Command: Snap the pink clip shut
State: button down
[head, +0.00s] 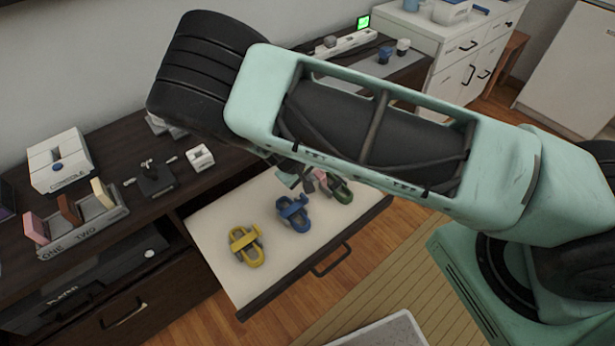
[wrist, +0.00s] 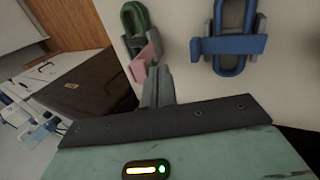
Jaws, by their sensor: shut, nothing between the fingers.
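The pink clip (head: 322,179) lies in an open drawer with a pale floor (head: 215,220), at the right end of a row of clips. In the wrist view its pink bar (wrist: 146,60) slants across the lower end of a dark green loop (wrist: 129,22). I cannot tell whether the bar is latched. My gripper (head: 298,180) reaches down into the drawer from above, partly hidden by my arm. In the wrist view its fingertips (wrist: 159,82) are together and empty, close beside the pink bar. I cannot tell whether they touch it.
A blue clip (head: 293,213) and a yellow clip (head: 245,245) lie left of the pink one. The drawer's front has a dark handle (head: 331,259). The dark cabinet top (head: 190,185) behind holds a grey labelled holder (head: 85,228) and small devices.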

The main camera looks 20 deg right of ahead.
jog(key=shift+d+r, duration=0.1)
jog(key=shift+w+d+r+y, duration=0.1)
jog(key=shift+d+y, duration=0.05)
jog(key=shift+y, duration=0.15)
jog(key=shift+d+r, duration=0.1)
jog(key=shift+d, duration=0.05)
jog(key=d+y, duration=0.1)
jog(key=w+d+g+y+b, duration=0.1)
jog(key=d+r+y, duration=0.1)
jog(key=y, duration=0.1)
jog(key=shift+w+d, duration=0.15)
jog(key=shift+d, duration=0.2)
jog(key=w+d+f+g+y+b, duration=0.1)
jog(key=d+y+b, duration=0.2)
jog(key=y+b, duration=0.1)
jog(key=w+d+f+g+y+b, duration=0.1)
jog(key=d+f+g+y+b, duration=0.1)
jog(key=d+y+b, duration=0.2)
jog(key=w+d+f+g+y+b, duration=0.1)
jog(key=d+f+y+b, duration=0.1)
jog(key=d+y+b, duration=0.1)
jog(key=shift+w+d+f+y+b, duration=0.15)
jog(key=shift+w+d+y+b, duration=0.25)
jog(key=shift+b, duration=0.8)
jog(key=shift+d+f+b, duration=0.5)
jog(key=shift+f+b, duration=0.35)
jog(key=shift+b, duration=0.2)
